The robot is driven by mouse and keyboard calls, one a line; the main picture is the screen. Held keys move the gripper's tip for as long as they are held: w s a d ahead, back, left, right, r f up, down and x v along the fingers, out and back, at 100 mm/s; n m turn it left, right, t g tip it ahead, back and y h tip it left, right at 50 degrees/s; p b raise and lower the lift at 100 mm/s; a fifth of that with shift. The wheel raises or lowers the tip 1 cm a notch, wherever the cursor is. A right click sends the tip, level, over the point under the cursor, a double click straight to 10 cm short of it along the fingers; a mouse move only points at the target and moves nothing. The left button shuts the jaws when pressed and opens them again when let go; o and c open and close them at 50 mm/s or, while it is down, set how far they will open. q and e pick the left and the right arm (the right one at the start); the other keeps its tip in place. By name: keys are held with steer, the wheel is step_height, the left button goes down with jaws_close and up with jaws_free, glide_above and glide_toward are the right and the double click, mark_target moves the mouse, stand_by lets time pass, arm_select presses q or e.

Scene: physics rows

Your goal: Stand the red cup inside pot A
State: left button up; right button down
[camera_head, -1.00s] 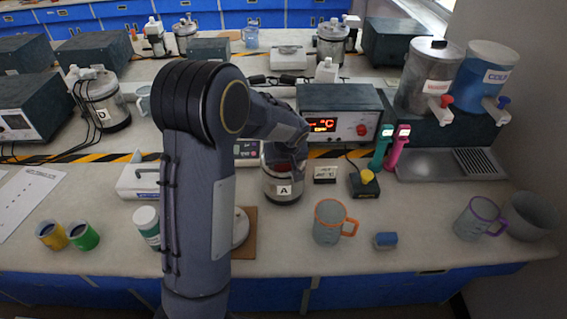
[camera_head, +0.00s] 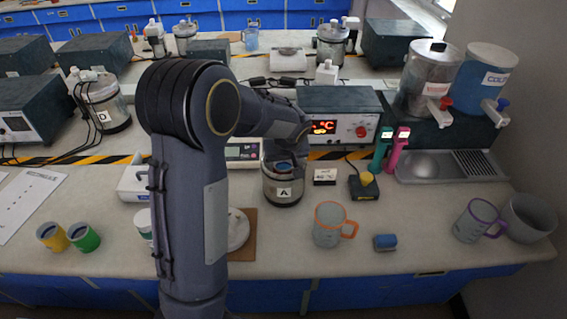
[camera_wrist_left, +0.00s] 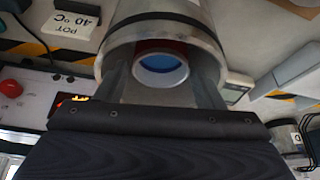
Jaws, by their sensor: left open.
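Pot A (camera_head: 283,191) is a metal pot with a black band and a label "A", standing on the bench. The red cup (camera_wrist_left: 139,56) is inside the pot in the left wrist view, with a red outside, a pale rim and blue within. It looks upright; its base is hidden by the pot. A bit of the cup's blue inside (camera_head: 285,167) shows in the head view. My left gripper (camera_wrist_left: 165,85) is open at the pot's mouth, its fingers on either side of the cup. My right gripper is not in view.
An orange-handled mug (camera_head: 327,226) and a blue block (camera_head: 385,242) stand to the right of pot A. A control box (camera_head: 340,112) is behind it, and a yellow-knobbed device (camera_head: 364,187) is beside it. Yellow and green cups (camera_head: 84,238) stand at the left.

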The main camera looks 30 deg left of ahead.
arm_select(q)
steer(key=v, duration=0.9)
steer(key=s+d+m+t+h, duration=0.1)
steer(key=s+d+m+h, duration=0.2)
steer(key=s, duration=1)
steer(key=s+d+m+t+h, duration=0.1)
steer(key=s+d+m+h, duration=0.2)
steer(key=s, duration=1)
steer(key=d, duration=0.3)
steer(key=shift+r+m+h, duration=0.3)
steer(key=shift+r, duration=0.05)
steer(key=shift+c, duration=0.4)
